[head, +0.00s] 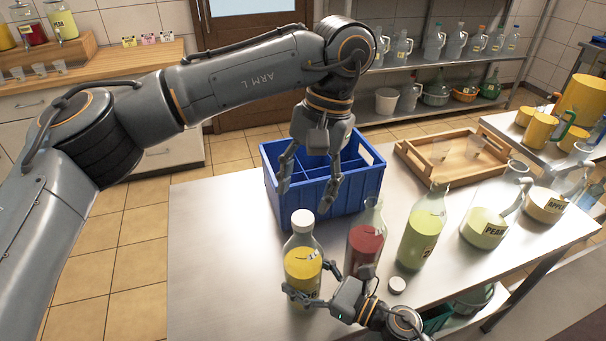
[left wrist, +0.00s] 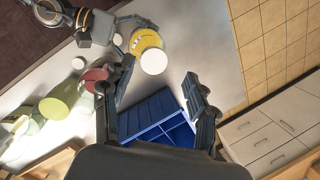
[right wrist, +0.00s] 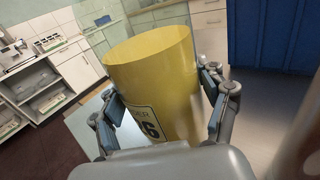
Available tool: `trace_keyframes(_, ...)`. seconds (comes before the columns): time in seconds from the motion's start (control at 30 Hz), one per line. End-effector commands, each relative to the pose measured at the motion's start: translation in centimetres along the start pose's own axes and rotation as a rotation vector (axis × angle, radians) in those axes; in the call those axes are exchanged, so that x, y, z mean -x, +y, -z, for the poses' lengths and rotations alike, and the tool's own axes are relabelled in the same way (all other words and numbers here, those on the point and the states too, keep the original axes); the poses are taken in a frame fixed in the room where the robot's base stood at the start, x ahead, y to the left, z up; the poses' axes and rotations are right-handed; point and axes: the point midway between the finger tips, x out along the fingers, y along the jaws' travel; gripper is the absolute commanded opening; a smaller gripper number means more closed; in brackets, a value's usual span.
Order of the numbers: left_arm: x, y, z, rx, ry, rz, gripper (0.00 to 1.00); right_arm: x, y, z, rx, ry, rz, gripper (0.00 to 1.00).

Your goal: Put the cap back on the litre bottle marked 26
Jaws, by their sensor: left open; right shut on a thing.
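The bottle with yellow contents (head: 303,268) stands upright near the table's front edge. A white cap (head: 302,219) sits on its mouth; how tightly is not clear. Both also show in the left wrist view, the bottle (left wrist: 146,40) and the cap (left wrist: 153,61). In the right wrist view the bottle (right wrist: 155,80) fills the jaws; its label shows a 6, the rest partly hidden. My right gripper (head: 308,284) is shut around the bottle's body. My left gripper (head: 308,195) is open and empty, above and behind the cap, over the blue crate's near side.
A blue divided crate (head: 275,196) stands behind the bottle. Bottles with red (head: 365,245) and green (head: 422,235) contents stand uncapped to the right. A loose white cap (head: 397,285) lies on the table. A wooden tray (head: 412,158) and a flask (head: 487,225) are further right. The table's left part is bare.

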Motion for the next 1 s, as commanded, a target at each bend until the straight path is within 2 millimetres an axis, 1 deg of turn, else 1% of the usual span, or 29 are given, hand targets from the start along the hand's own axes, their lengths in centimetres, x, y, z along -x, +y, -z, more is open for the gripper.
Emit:
trace_keyframes(0.1,0.2,-0.1,0.0,0.223,0.011,-0.01,0.58,0.0,0.0,0.0,0.0,0.0,0.0,0.0)
trace_keyframes(0.53,0.7,-0.2,-0.2,1.039,0.03,-0.062,0.58,0.0,0.0,0.0,0.0,0.0,0.0,0.0)
trace_keyframes(1.0,1.2,-0.4,-0.4,1.93,0.0,-0.14,0.58,0.0,0.0,0.0,-0.001,0.0,0.0,0.0)
